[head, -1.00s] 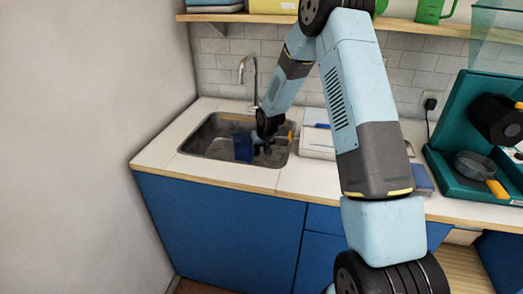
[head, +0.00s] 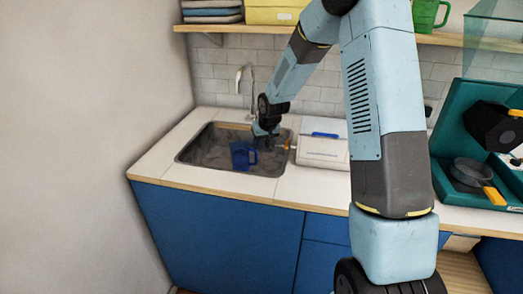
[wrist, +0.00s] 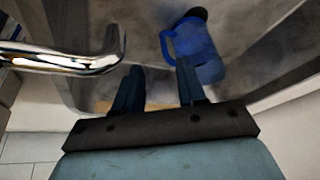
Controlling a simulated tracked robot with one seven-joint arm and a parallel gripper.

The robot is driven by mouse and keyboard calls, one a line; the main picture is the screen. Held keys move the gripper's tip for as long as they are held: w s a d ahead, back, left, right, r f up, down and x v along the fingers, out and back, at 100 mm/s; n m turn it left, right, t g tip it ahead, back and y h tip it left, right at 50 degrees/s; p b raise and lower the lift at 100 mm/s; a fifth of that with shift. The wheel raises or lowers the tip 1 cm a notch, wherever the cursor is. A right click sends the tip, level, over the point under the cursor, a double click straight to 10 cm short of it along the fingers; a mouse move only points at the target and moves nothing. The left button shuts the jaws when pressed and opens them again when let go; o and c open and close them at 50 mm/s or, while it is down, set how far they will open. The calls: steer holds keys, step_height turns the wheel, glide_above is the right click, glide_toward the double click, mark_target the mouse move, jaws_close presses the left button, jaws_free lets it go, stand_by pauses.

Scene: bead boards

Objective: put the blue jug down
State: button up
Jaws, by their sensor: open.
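The blue jug (head: 240,156) is in the steel sink (head: 196,152), in its front middle part in the head view. In the wrist view the jug (wrist: 196,45) lies beyond the right fingertip, with its handle on the left side; whether it is upright is hard to tell. My gripper (head: 266,128) is over the right part of the sink, behind and to the right of the jug. In the wrist view its two fingers (wrist: 157,75) are apart with nothing between them.
The chrome tap (head: 241,82) rises behind the sink, and its spout shows close to my left finger in the wrist view (wrist: 80,62). A white box (head: 323,150) with a blue handle stands right of the sink. An orange-handled item (head: 287,145) is at the sink's right edge. A pan (head: 470,172) sits farther right.

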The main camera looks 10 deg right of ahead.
steer(key=shift+v, duration=0.9)
steer(key=s+d+r+h, duration=0.1)
steer(key=s+d+r, duration=0.2)
steer(key=s+r, duration=0.6)
steer(key=s+d+r+h, duration=0.1)
steer(key=s+d+r, duration=0.1)
steer(key=s+r, duration=0.65)
steer(key=s+d+r+m, duration=0.1)
steer(key=s+r, duration=0.3)
steer(key=s, duration=0.7)
steer(key=s+d+r+m+t, duration=0.1)
steer(key=s+d+r, duration=0.2)
steer(key=s, duration=0.8)
steer(key=shift+s+r+y, duration=0.3)
steer(key=shift+s+r, duration=0.05)
steer(key=shift+r, duration=0.15)
steer(key=shift+w, duration=0.1)
steer(key=shift+o, duration=0.2)
